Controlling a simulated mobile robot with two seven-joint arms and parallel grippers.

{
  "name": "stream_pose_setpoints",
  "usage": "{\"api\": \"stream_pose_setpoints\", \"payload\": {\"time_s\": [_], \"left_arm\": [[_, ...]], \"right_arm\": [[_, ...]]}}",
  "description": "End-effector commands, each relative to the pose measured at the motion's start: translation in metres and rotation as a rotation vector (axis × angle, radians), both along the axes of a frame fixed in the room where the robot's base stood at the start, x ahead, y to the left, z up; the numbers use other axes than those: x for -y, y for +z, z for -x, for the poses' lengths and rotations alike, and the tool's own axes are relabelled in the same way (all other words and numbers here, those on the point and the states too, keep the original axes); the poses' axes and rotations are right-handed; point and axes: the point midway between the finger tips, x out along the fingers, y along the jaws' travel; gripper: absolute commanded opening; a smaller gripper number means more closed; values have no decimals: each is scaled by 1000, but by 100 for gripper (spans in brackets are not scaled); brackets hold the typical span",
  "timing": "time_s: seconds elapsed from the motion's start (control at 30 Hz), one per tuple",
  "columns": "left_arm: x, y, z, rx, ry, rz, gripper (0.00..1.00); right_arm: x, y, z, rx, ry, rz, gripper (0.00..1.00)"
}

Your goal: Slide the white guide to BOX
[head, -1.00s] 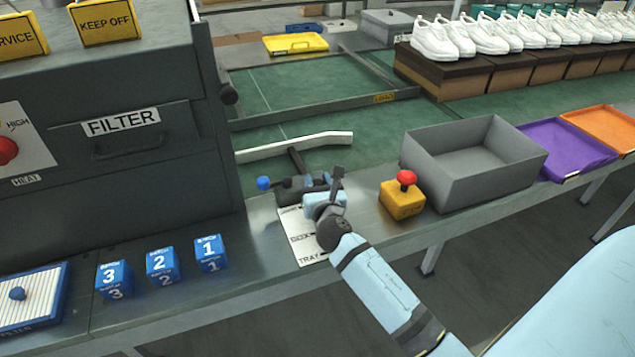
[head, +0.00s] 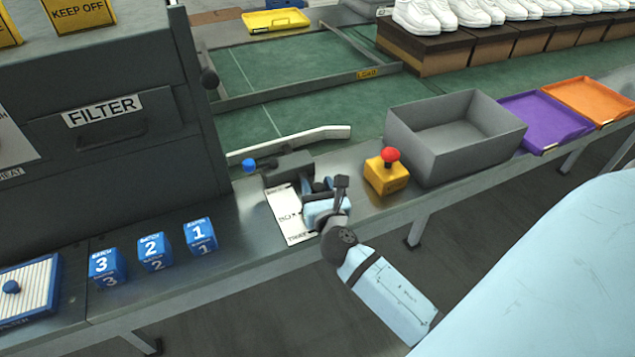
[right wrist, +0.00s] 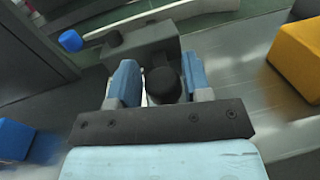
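The white guide (head: 300,142) is a long pale bar lying over the near side of the green belt. A dark block (head: 288,165) at its near side carries a blue knob (head: 249,165), and both show in the right wrist view. A white label plate (head: 290,218) in front reads BOX and TRAY; its upper part is partly covered. My right gripper (head: 319,187) is at the block's near side. My left gripper is out of view.
A yellow box with a red button (head: 387,172) stands right of my right gripper, beside a grey bin (head: 455,172). Blue numbered blocks (head: 154,252) stand on the counter to the left. The dark FILTER machine (head: 105,165) rises behind them.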

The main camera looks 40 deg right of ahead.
Motion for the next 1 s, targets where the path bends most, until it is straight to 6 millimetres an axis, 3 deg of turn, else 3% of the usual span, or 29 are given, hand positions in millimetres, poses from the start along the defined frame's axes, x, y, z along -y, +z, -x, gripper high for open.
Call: {"api": "stream_pose_setpoints", "payload": {"time_s": [0.37,0.8,1.0], "left_arm": [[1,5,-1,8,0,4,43],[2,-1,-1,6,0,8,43],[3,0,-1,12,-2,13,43]], "right_arm": [[-4,0,11,-2,-1,2,44],[-40,-2,97,-4,-2,1,44],[-50,-1,121,-2,-1,1,44]]}}
